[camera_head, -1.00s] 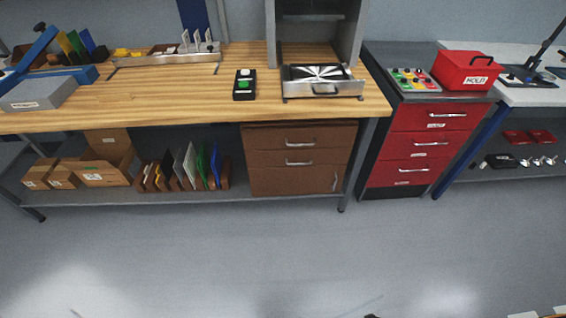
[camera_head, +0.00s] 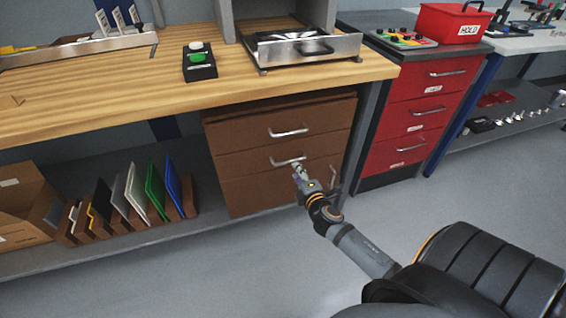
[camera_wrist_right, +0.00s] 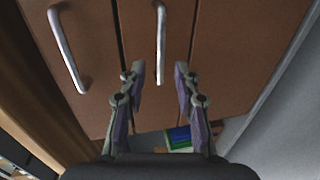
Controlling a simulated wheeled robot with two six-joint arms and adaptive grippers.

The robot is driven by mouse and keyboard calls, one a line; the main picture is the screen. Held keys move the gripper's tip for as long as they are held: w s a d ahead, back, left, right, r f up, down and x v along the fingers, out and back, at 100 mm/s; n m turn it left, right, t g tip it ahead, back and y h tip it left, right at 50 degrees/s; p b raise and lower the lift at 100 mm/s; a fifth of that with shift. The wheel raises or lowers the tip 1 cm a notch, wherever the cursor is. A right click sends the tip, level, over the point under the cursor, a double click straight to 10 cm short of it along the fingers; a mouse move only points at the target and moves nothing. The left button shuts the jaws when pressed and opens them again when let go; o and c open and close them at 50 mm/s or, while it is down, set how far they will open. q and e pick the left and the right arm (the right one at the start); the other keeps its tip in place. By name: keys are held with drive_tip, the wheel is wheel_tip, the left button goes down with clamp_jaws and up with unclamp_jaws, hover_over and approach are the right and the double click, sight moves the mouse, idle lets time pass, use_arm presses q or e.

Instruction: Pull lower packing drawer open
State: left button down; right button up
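The brown cabinet (camera_head: 222,129) stands under the wooden bench. Its lower packing drawer (camera_head: 245,168) looks closed, flush with the upper drawer front (camera_head: 245,140). The lower drawer's silver handle (camera_head: 284,162) is a horizontal bar, partly covered by my right gripper (camera_head: 298,168). In the right wrist view, my right gripper (camera_wrist_right: 159,68) is open. Its two fingers lie on either side of the lower handle (camera_wrist_right: 161,35) as seen there, with gaps on both sides. Whether the fingertips reach as deep as the bar is hard to tell. The upper handle (camera_wrist_right: 67,50) is to the left there. My left gripper is not in view.
A bench leg (camera_head: 370,125) and the red drawer cabinet (camera_head: 405,130) are farther right. A rack of coloured panels (camera_head: 130,205) is at left. The floor in front is clear.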

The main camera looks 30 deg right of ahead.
sight(290, 161)
drive_tip(key=x, duration=0.8)
drive_tip(key=shift+w+f+b, duration=0.15)
drive_tip(key=shift+b, duration=0.15)
clamp_jaws()
